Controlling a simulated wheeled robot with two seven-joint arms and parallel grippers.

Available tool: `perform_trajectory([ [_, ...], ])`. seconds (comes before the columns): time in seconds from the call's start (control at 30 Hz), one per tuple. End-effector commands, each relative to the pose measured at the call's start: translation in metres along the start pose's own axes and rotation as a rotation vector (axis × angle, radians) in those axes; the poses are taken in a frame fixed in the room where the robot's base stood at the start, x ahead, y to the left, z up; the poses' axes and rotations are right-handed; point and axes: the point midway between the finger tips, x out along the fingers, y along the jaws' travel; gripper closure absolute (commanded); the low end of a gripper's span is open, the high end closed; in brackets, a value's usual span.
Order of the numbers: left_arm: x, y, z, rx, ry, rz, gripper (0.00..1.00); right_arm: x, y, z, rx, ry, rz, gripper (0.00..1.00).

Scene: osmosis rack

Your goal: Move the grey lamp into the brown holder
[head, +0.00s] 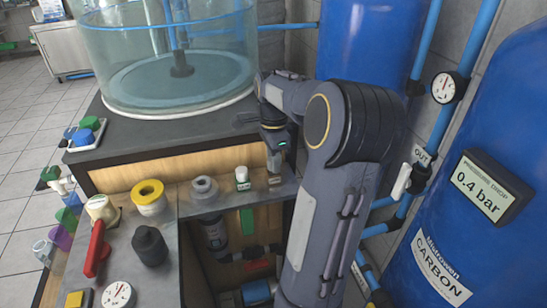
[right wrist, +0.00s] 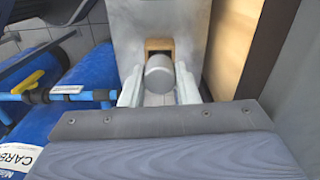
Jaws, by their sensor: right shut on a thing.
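The grey lamp (right wrist: 158,76) is a short, rounded cylinder between the two pale fingers of my right gripper (right wrist: 159,85), which is shut on it. The brown holder (right wrist: 158,43) is a small square block just beyond the lamp, partly hidden by it. My left gripper is not in view.
A grey ring (head: 204,187) and a yellow ring (head: 149,196) are further left. The wooden cabinet side (head: 185,166) rises behind the shelf. Blue tanks (head: 475,170) and pipes crowd the right.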

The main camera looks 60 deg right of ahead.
Motion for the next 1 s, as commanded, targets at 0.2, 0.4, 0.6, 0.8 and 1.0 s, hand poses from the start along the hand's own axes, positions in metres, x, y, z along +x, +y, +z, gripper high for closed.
perform_trajectory([
  [0.2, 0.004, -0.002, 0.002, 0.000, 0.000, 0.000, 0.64, 0.008, 0.000, 0.000, 0.000, 0.000, -0.001, 0.85],
  [0.4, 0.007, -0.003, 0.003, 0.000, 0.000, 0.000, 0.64, 0.013, 0.000, 0.000, 0.000, 0.000, -0.001, 0.85],
  [0.6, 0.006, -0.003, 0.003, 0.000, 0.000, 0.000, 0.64, 0.013, 0.000, 0.000, 0.000, 0.000, -0.001, 0.50],
  [0.8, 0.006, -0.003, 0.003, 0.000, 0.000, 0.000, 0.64, 0.013, 0.000, 0.000, 0.000, 0.000, -0.001, 0.46],
  [1.0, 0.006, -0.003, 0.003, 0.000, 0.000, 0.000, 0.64, 0.013, 0.000, 0.000, 0.000, 0.000, -0.001, 0.28],
])
